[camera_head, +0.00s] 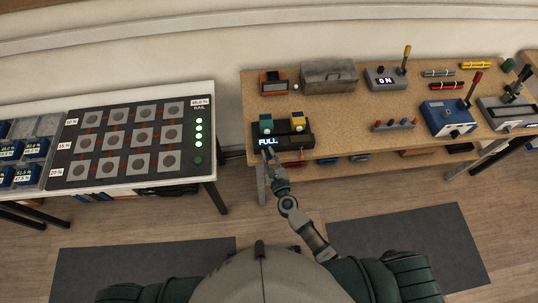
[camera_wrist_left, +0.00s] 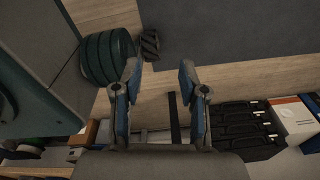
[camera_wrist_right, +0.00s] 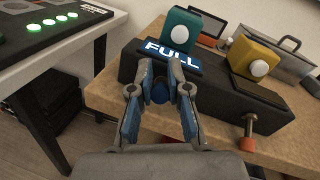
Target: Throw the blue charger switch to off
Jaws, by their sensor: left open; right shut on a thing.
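The charger (camera_head: 296,141) is a black box at the front left edge of the wooden bench. It has a lit "FULL" display (camera_wrist_right: 172,55), and teal (camera_wrist_right: 183,27) and yellow (camera_wrist_right: 254,57) blocks sit on top. The blue charger switch (camera_wrist_right: 159,93) is on its front, below the display. My right gripper (camera_head: 268,154) is shut on the blue switch knob; in the right wrist view its fingers (camera_wrist_right: 158,84) stand on both sides of it. The switch's shaft is hidden. An orange-tipped switch (camera_wrist_right: 247,143) points down farther right. My left gripper (camera_wrist_left: 159,72) is open and empty above the floor.
A panel with several round pads (camera_head: 128,142) stands on the white table at left. Floor before the bench is clear.

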